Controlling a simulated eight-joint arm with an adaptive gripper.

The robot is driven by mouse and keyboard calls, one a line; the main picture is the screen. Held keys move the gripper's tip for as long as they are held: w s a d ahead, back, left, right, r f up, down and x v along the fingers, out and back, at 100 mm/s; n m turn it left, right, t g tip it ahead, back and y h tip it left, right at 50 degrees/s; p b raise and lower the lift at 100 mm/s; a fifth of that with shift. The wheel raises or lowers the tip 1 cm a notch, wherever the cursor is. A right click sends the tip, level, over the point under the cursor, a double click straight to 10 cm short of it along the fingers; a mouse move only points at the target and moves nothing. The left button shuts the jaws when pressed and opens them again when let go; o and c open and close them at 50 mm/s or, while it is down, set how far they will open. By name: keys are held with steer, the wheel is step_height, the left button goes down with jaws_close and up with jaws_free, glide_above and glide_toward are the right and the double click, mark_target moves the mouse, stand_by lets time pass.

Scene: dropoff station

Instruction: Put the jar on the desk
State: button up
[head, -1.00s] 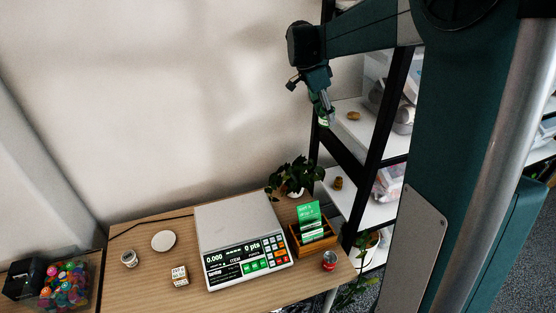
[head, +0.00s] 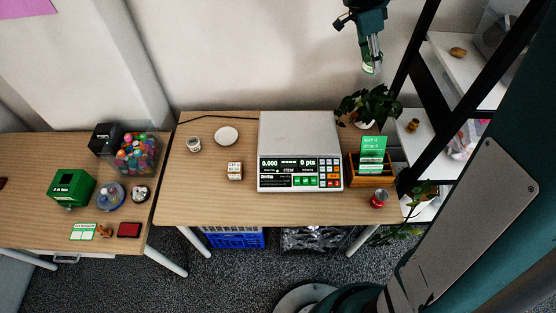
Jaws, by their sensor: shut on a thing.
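My gripper (head: 371,52) hangs at the top right of the head view, pointing down and shut on a small pale-green thing. I take this to be the jar (head: 368,70), mostly hidden by the fingers. It is in the air, in front of the wall and above the potted plant. The wooden desk (head: 205,205) stands below, with a large scale (head: 299,140) on it. A small glass-like container (head: 193,144) stands on the desk's left part.
The desk also bears a white disc (head: 226,135), a small patterned block (head: 234,171), a plant (head: 368,104), a wooden card box (head: 370,166) and a red can (head: 379,198). Bare wood shows at its front left. A black-framed shelf (head: 432,60) stands at right.

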steer(key=s+a+f+n+t+b, duration=0.1)
steer(key=s+a+f+b, duration=0.15)
steer(key=a+f, duration=0.55)
steer(key=s+a+f+n+b, duration=0.2)
steer(key=s+a+f, duration=0.1)
steer(key=a, duration=0.9)
steer(key=s+a+f+n+t+b, duration=0.1)
steer(key=s+a+f+b, duration=0.2)
steer(key=a+f, duration=0.5)
steer(key=s+a+f+n+b, duration=0.2)
steer(key=s+a+f, duration=0.4)
steer(key=s+a, duration=0.3)
steer(key=s+a+f+n+t+y+b, duration=0.1)
steer(key=s+a+f+b, duration=0.3)
steer(key=s+a, duration=0.6)
step_height(320, 180, down, 3)
steer(key=shift+a+r+n, duration=0.1)
steer(key=shift+a+n, duration=0.6)
steer(key=shift+a, duration=0.45)
steer(key=b, duration=0.2)
glide_toward(238, 197)
steer(key=shift+w+d, duration=0.65)
steer(key=shift+f+b, duration=0.5)
steer(key=shift+f, duration=1.55)
